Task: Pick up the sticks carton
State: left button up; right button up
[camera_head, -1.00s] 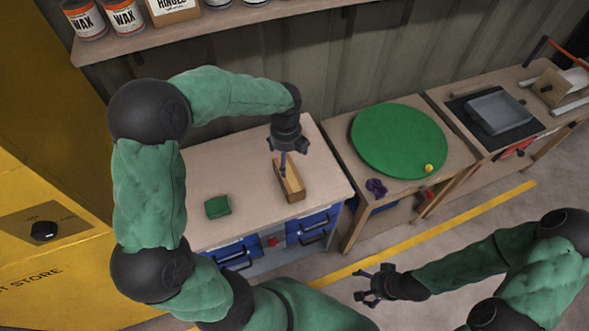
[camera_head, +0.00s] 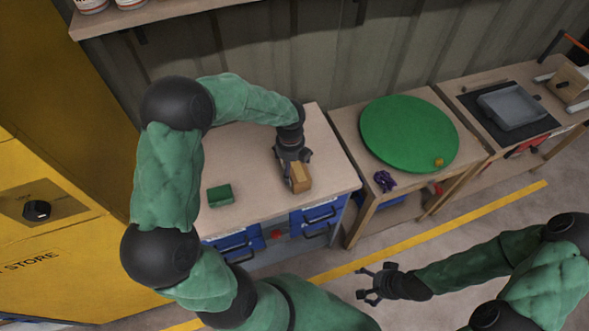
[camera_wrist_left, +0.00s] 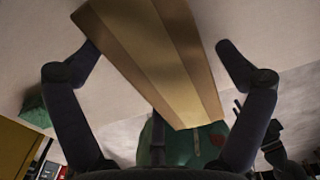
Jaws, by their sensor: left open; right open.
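A tan, box-shaped carton (camera_head: 301,177), which I take for the sticks carton, lies on the left workbench; I see no readable label. My left gripper (camera_head: 292,164) is low over its far part, partly hiding it. In the left wrist view the carton (camera_wrist_left: 150,55) runs between the two spread fingers of my left gripper (camera_wrist_left: 158,56), with a gap visible on the right side. The left fingertip looks close to the carton; I cannot tell whether it touches. My right gripper (camera_head: 372,283) is open and empty, away from the benches at the lower middle.
A small green box (camera_head: 220,195) lies left of the carton on the workbench (camera_head: 255,205). On the bench to the right are a green round disc (camera_head: 405,130) with a small yellow block (camera_head: 438,161), and a purple item (camera_head: 384,181). A shelf (camera_head: 150,18) overhangs at upper left.

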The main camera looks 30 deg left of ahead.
pick_arm(q)
jog(key=c, duration=1.2)
jog(key=shift+r, duration=0.1)
jog(key=shift+c, duration=0.2)
